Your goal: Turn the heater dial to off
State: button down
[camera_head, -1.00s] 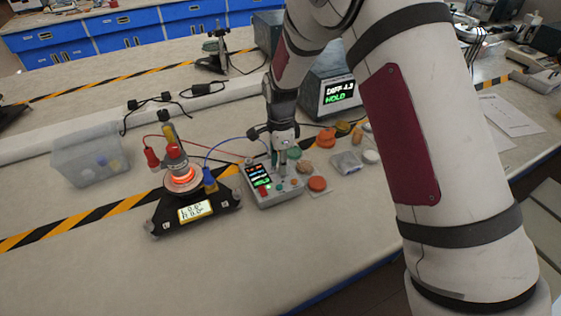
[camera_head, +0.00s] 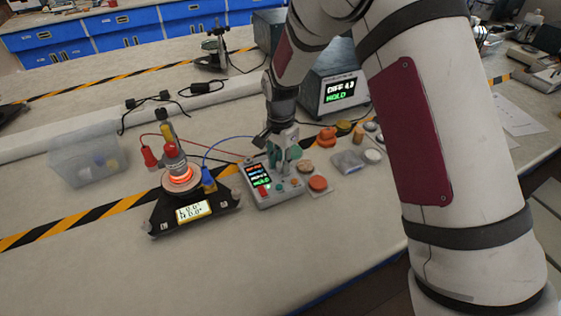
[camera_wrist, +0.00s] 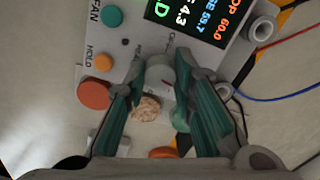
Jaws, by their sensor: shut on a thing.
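The grey control box (camera_head: 285,196) stands on the bench right of the heater. In the wrist view its grey dial (camera_wrist: 160,72) sits between the fingertips of my gripper (camera_wrist: 160,68). The green-padded fingers are closed on the dial from both sides; its marking is not clearly readable. In the head view my gripper (camera_head: 284,160) is at the box's upper side and hides the dial. The box's screen (camera_head: 259,175) is lit, with HOLD in green.
A teal button (camera_wrist: 111,16) and an orange HOLD button (camera_wrist: 103,62) lie left of the dial. Several small round pieces, including an orange disc (camera_head: 318,184), crowd the box's right. A clear bin (camera_head: 88,163) stands left. Red and blue wires run behind. The front bench is clear.

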jog(key=n+b, duration=0.1)
jog(key=n, duration=0.4)
jog(key=shift+n, duration=0.3)
jog(key=n+b, duration=0.1)
jog(key=n, duration=0.4)
jog(key=shift+n, duration=0.3)
jog(key=n, duration=0.5)
jog(key=shift+b, duration=0.35)
jog(key=shift+d+n, duration=0.1)
jog(key=shift+n, duration=2.2)
jog(key=c, duration=1.3)
grip_release()
jog(key=shift+c, duration=0.2)
